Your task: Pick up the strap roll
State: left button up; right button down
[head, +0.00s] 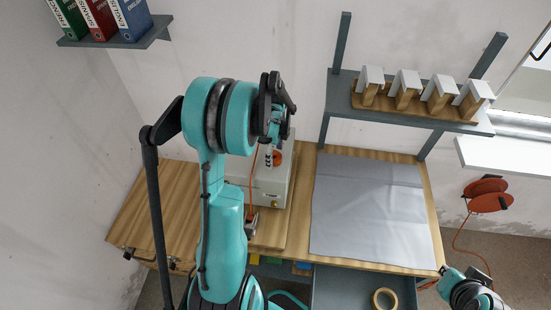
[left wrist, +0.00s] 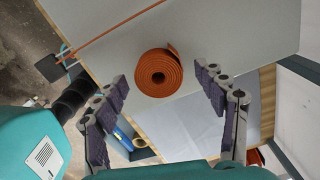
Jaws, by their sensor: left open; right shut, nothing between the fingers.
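The strap roll (left wrist: 158,73) is an orange spiral coil with a loose outer end. In the left wrist view it rests on a pale flat surface. In the head view the strap roll (head: 277,158) shows as a small orange spot on the white machine, partly covered by my arm. My left gripper (left wrist: 161,82) is open, its two fingers to either side of the coil in the picture and apart from it. In the head view my left gripper (head: 278,128) hangs over the machine. My right gripper (head: 478,294) is at the bottom right corner, empty and small, its fingers hard to make out.
The white machine (head: 283,190) stands on the wooden table (head: 150,215) beside a grey mat (head: 365,205). A shelf (head: 345,100) with several blocks stands behind. An orange reel (head: 488,194) hangs at right. A tape roll (head: 384,298) lies below the table front.

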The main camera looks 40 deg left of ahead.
pick_arm(q)
jog(key=shift+f, duration=0.35)
jog(key=shift+s, duration=0.1)
jog(key=c, duration=1.3)
jog(key=shift+o, duration=0.2)
jog(key=shift+r, duration=0.1)
